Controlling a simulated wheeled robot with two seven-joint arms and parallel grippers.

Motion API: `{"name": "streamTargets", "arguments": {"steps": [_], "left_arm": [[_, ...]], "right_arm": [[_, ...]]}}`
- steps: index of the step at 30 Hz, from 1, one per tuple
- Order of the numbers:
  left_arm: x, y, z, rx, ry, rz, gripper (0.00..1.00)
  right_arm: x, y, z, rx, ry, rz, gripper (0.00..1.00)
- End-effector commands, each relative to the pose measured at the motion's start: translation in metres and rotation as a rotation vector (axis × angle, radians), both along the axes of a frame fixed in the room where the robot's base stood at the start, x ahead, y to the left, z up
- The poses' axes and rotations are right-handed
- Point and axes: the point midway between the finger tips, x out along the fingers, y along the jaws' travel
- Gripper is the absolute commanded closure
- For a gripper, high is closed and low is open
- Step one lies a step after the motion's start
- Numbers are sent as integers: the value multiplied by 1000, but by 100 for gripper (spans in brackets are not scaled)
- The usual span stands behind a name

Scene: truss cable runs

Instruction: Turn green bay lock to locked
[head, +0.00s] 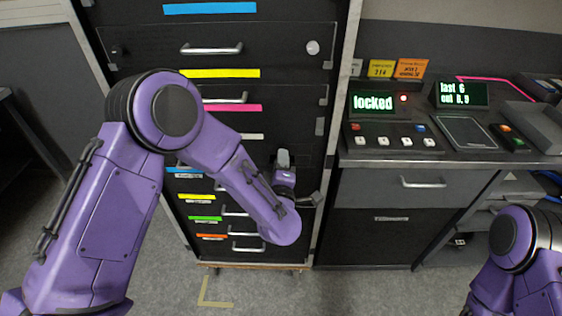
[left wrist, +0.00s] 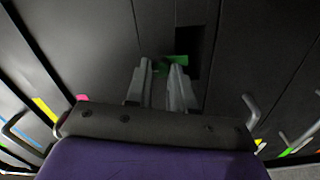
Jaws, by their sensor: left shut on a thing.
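My left gripper (head: 284,168) is at the right side of the dark drawer cabinet (head: 130,46), with its arm crossing in front of the drawers. In the left wrist view its two grey fingers (left wrist: 160,84) are close together at the cabinet's dark face. The green bay lock (left wrist: 172,62) shows as a small green piece at the fingertips, and the fingers are shut on it. In the head view the lock is hidden by my gripper and arm. Its exact turn angle cannot be told. My right gripper is out of view; only part of my right arm shows at lower right.
Several drawers carry coloured strips and bar handles (head: 211,49), which stick out near my left arm. To the right is a console with buttons, a screen (head: 373,103) reading "locked" and another screen (head: 461,94). The floor (head: 330,292) in front is clear.

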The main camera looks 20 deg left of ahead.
Motion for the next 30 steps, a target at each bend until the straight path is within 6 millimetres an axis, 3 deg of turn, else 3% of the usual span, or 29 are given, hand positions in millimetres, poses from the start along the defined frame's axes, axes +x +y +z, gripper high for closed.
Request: {"name": "streamTargets", "arguments": {"steps": [2,3,4,5,15,24,30], "left_arm": [[-1,0,-1,1,3,-2,100],[-1,0,-1,1,4,-2,64],[-1,0,-1,1,3,-2,55],[-1,0,-1,1,3,-2,52],[-6,-3,-1,0,2,-4,52],[-71,-21,-3,3,3,-7,52],[-98,-29,-1,2,2,-4,52]], "right_arm": [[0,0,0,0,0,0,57],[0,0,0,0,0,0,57],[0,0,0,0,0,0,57],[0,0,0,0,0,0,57],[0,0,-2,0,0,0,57],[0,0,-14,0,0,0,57],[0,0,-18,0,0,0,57]]}}
